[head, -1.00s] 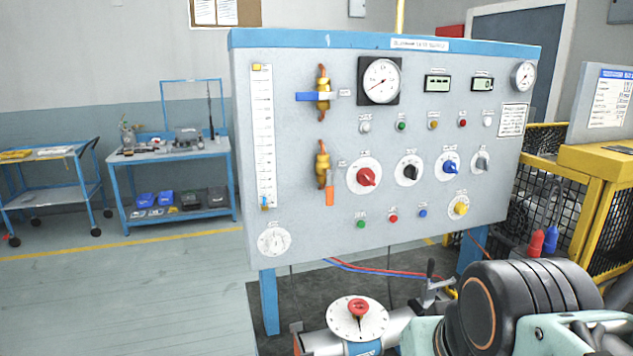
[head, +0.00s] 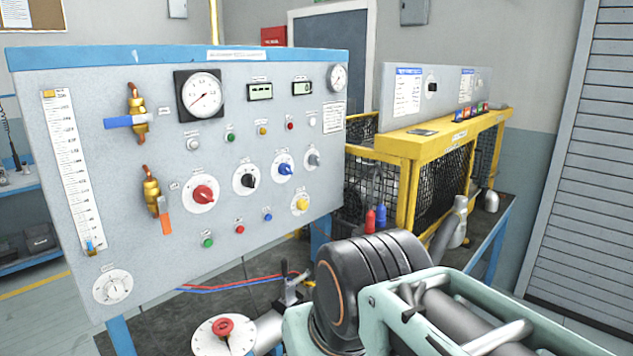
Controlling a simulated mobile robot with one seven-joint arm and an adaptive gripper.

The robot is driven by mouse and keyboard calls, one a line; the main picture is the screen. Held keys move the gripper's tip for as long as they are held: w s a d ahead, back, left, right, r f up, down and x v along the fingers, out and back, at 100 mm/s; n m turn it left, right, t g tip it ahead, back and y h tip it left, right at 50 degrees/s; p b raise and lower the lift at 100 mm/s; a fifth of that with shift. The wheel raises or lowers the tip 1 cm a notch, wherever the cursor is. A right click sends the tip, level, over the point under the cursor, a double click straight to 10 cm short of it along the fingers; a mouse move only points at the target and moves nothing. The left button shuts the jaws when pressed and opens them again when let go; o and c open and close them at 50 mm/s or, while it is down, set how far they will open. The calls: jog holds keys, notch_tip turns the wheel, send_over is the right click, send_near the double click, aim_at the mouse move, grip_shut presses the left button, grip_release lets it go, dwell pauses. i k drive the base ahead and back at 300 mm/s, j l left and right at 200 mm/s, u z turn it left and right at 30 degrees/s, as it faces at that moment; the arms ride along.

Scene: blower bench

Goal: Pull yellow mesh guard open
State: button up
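The yellow mesh guard (head: 408,155) stands right of centre in the head view. It has a yellow frame with black mesh panels and sits around the blower bench behind the control panel. Its front mesh face looks closed, though part of it is hidden by the panel and my arm. My arm crosses the lower right of the picture, in front of and below the guard. My gripper is not in view.
A grey control panel (head: 330,225) with a blue top edge, gauges and knobs fills the left. A round dial with a red knob (head: 223,326) is low at the front. Red and blue connectors (head: 370,221) stand near the guard. A grey shutter (head: 585,160) is at the right.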

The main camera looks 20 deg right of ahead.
aim_at(417, 170)
jog(key=z, duration=1.25)
jog(key=i+z, duration=0.15)
jog(key=i+l, duration=0.4)
jog(key=i, duration=0.15)
jog(key=i+l, duration=0.35)
jog(key=i, duration=0.25)
jog(key=i+l, duration=0.4)
jog(key=i, duration=0.15)
jog(key=z, duration=0.05)
